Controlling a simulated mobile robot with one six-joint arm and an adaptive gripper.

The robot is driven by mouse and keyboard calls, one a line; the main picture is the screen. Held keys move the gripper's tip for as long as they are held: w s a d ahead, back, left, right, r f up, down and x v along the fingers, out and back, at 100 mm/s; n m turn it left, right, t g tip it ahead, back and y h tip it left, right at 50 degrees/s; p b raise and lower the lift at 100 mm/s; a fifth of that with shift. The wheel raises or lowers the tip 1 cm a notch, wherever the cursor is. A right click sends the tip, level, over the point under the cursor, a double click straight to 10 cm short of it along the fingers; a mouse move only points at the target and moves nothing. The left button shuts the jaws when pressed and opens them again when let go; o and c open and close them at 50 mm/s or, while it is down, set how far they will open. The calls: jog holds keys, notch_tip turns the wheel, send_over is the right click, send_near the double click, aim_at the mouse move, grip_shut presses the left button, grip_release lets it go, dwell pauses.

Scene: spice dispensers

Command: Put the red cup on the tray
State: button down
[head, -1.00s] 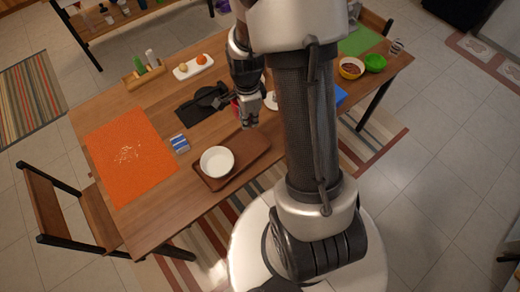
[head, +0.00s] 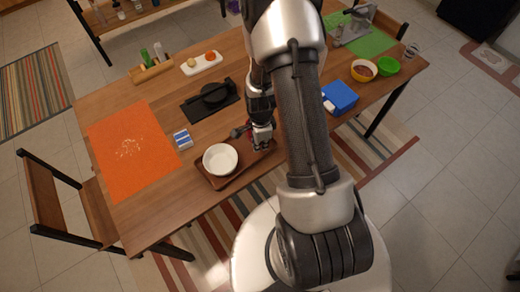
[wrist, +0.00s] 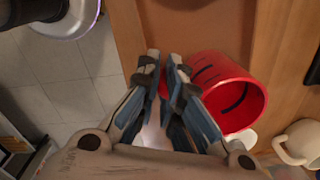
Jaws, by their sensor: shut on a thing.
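The red cup (wrist: 228,95) is held at my gripper (wrist: 166,62) in the wrist view. The fingers are nearly together on the cup's near side, and its open mouth faces right in that picture. In the head view my gripper (head: 262,144) is over the right end of the brown tray (head: 217,184); the cup there is mostly hidden by the arm. A white bowl (head: 220,158) stands on the tray's left part. Whether the cup touches the tray cannot be told.
A blue and white box (head: 182,139) and an orange mat (head: 130,150) lie left of the tray. A black mat (head: 195,112) with a dark pan lies behind. A blue box (head: 340,96) stands to the right. The table's front edge is close to the tray.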

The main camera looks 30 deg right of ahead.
notch_tip(320, 180, down, 4)
jog(key=shift+r+b, duration=0.1)
jog(key=shift+b, duration=0.35)
